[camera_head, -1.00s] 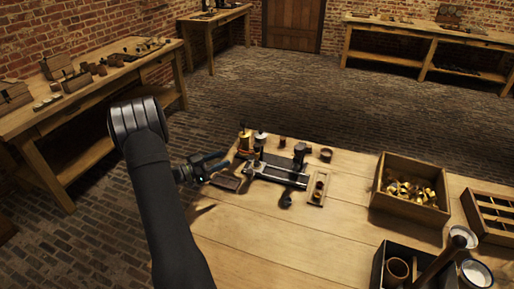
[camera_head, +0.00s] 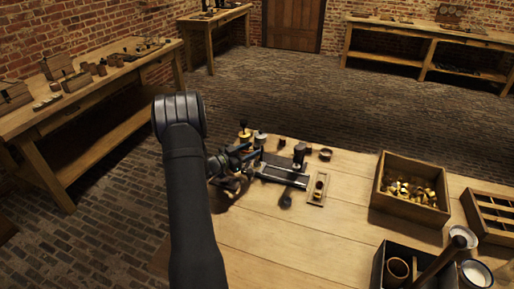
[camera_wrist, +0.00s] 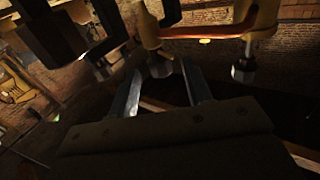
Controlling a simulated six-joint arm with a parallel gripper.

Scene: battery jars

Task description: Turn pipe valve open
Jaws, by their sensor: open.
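My gripper (camera_wrist: 161,68) is open, its two fingers spread in the wrist view, with nothing clearly held. A brass-coloured upright fitting (camera_wrist: 149,28) with a dark lower end stands just beyond the fingertips. An orange-brown bar (camera_wrist: 195,32) runs right from it to a second fitting (camera_wrist: 243,70). I cannot tell which part is the valve handle, or whether a finger touches anything. In the head view, my gripper (camera_head: 243,157) is at the left end of a dark metal fixture (camera_head: 281,170) on the table, partly hidden by my arm.
A small brass-and-dark piece (camera_head: 244,133) stands behind my gripper. A wooden box of brass parts (camera_head: 409,212) and a divided tray (camera_head: 490,213) are to the right. A dark bin (camera_head: 378,264) is at the front right. The table's front middle (camera_head: 300,245) is clear.

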